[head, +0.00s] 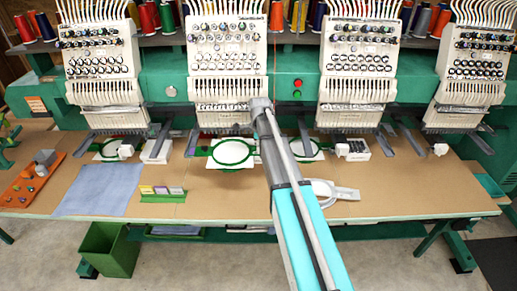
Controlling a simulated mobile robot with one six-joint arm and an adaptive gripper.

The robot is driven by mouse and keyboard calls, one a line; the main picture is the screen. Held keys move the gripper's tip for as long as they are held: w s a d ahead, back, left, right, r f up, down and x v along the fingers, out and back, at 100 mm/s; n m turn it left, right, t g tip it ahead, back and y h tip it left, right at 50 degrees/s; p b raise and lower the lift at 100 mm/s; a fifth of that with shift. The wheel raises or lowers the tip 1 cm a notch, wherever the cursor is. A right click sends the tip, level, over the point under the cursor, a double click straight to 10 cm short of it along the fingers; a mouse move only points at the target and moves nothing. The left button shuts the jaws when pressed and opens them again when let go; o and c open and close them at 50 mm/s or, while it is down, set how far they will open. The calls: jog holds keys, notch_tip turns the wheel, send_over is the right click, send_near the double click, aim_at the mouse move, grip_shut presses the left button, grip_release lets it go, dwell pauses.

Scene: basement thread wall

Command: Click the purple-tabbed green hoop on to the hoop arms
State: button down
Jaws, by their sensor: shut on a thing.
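A green hoop with white fabric (232,153) is just left of my arm, below the second stitching head from the left. My gripper (257,150) is at the hoop's right edge, mostly hidden behind my forearm, and is shut on the hoop. A dark hoop arm (192,143) shows left of this hoop and another dark arm (304,138) right of my forearm. I cannot make out the purple tab or whether the hoop touches the arms.
Another green hoop (303,150) lies partly behind my arm, and one more (122,148) is at the left head. A green block with coloured cards (162,194), a blue cloth (98,189), an orange tray (30,185) and a pale hoop-like frame (333,191) lie on the brown table (400,195).

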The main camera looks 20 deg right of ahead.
jog(key=shift+f, duration=0.2)
dwell(0.6)
jog(key=c, duration=0.6)
grip_release()
jog(key=shift+r, duration=0.1)
